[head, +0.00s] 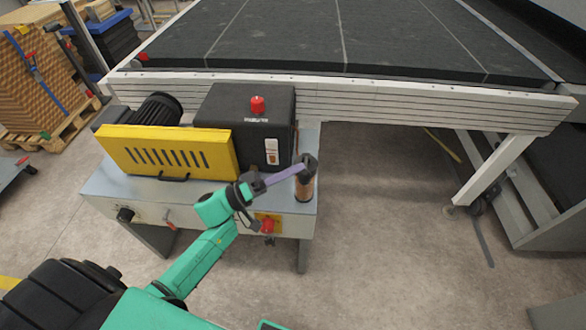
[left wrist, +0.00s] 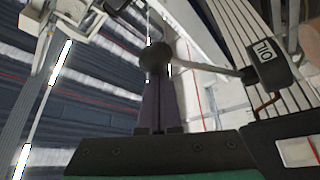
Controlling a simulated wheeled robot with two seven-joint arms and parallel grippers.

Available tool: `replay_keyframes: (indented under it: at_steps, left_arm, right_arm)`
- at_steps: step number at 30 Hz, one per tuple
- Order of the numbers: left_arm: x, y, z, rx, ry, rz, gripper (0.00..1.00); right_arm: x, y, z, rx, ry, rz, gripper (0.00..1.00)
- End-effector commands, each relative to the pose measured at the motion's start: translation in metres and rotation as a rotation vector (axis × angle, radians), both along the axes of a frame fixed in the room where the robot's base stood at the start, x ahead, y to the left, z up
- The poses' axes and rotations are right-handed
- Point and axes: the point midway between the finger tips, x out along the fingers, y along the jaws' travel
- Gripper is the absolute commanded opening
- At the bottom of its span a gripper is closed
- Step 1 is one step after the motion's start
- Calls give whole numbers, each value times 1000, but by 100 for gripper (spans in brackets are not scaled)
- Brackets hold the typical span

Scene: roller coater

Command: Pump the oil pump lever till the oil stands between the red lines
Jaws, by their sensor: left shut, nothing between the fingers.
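The oil pump stands at the right end of the grey machine cabinet, with a copper-coloured cylinder (head: 306,190) under a dark top. In the left wrist view a black block marked OIL (left wrist: 264,62) carries a metal lever rod (left wrist: 210,71) ending in a black ball knob (left wrist: 155,55). My left gripper (head: 297,170) is shut and empty, its purple-grey fingers pointing at the pump top. In the left wrist view the fingertips (left wrist: 160,82) lie at the knob; contact cannot be told. The oil level and red lines cannot be made out. My right gripper is out of view.
A black housing (head: 246,112) with a red cap and a small white label stands behind the pump, beside a yellow slotted guard (head: 168,150). A red knob (head: 268,225) sits on the cabinet front below. The conveyor frame (head: 420,105) runs behind.

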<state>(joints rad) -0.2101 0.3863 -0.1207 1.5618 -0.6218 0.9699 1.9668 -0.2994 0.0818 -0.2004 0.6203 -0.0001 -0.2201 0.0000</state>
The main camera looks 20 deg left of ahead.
Motion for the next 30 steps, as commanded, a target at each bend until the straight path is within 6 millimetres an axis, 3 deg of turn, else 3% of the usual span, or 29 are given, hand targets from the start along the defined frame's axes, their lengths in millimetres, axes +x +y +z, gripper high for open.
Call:
replay_keyframes:
  at_steps: [11, 30]
  left_arm:
    - [-10, -3, -25, 36, -136, -3, 0]
    - [-22, -6, -101, 171, -664, -4, 0]
  right_arm:
    - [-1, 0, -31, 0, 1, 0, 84]
    - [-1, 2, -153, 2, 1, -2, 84]
